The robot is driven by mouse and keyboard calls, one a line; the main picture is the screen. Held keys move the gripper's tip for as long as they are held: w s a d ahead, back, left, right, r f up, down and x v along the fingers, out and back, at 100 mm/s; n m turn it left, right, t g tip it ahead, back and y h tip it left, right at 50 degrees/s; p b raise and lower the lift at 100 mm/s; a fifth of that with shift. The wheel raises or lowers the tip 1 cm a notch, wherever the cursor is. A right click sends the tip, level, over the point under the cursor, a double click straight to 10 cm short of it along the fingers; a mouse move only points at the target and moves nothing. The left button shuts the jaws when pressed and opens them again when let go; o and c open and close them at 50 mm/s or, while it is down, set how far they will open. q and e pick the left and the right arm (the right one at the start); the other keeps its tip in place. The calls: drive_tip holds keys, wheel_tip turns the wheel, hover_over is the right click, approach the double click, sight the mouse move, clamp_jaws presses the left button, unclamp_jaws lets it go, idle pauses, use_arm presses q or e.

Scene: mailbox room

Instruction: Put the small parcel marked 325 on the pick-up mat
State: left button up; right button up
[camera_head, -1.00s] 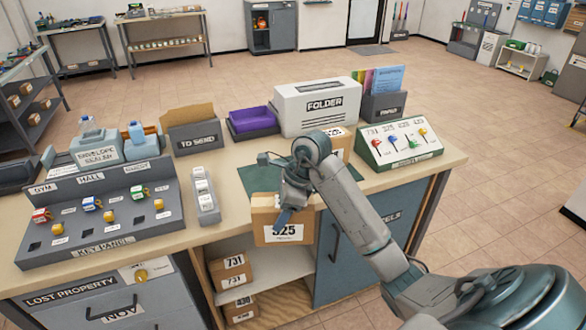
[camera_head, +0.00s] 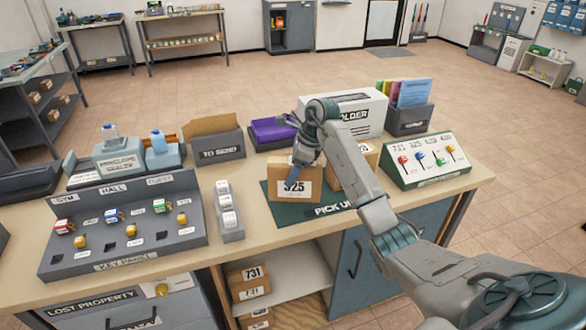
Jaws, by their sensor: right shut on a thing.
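The small brown parcel (camera_head: 280,179) has a white label reading 325, partly covered by a finger. My right gripper (camera_head: 301,165) is shut on it from above. The parcel stands upright over the left part of the dark green pick-up mat (camera_head: 296,214) on the counter. Its lower edge looks at or very near the mat; I cannot tell whether it touches. My left gripper is out of view.
Another brown parcel (camera_head: 361,163) stands right of the held one, partly behind my arm. A grey key panel (camera_head: 125,247) and narrow grey holder (camera_head: 233,234) lie left. A key board (camera_head: 428,162) stands right. Parcels marked 731 (camera_head: 249,282) sit on the shelf below.

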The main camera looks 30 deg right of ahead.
drive_tip(key=w+d, duration=0.1)
drive_tip(key=w, duration=0.2)
drive_tip(key=shift+d+f+p, duration=0.1)
drive_tip(key=shift+d+p, duration=0.25)
drive_tip(key=shift+p, duration=0.05)
wheel_tip(320, 180, down, 3)
drive_tip(key=shift+s+r+p, duration=0.1)
drive_tip(key=shift+r+p, duration=0.1)
drive_tip(key=shift+p, duration=0.7)
drive_tip(key=shift+f, duration=0.35)
drive_tip(key=shift+f, duration=0.15)
drive_tip(key=o, duration=1.3)
